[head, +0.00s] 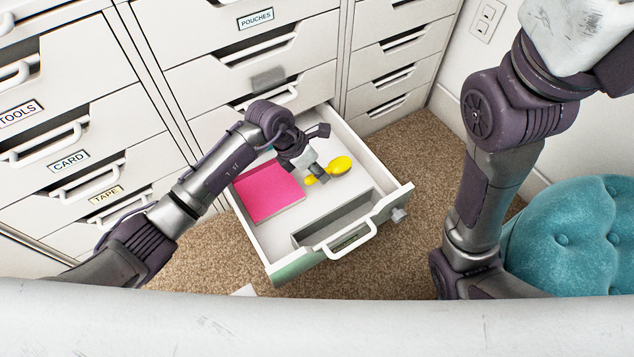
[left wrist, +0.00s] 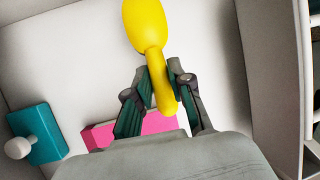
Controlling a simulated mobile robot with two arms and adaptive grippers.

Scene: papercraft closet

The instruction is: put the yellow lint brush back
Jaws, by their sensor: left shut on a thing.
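The yellow lint brush (head: 340,166) has a rounded oval head and a slim handle. My left gripper (head: 318,175) is shut on its handle, inside the outline of the open drawer (head: 345,192). In the left wrist view the yellow lint brush (left wrist: 146,26) points up and away, with its handle between the two fingers of my left gripper (left wrist: 160,75). I cannot tell whether the brush touches the drawer floor. My right arm shows at the right of the head view, but its gripper is out of view.
A flat pink block (head: 267,191) lies in the drawer's left part. A grey compartment (head: 335,217) runs along the front. The floor right of the pink block is bare. The left wrist view shows a teal block with a white knob (left wrist: 38,137). A teal tufted seat (head: 570,240) stands right.

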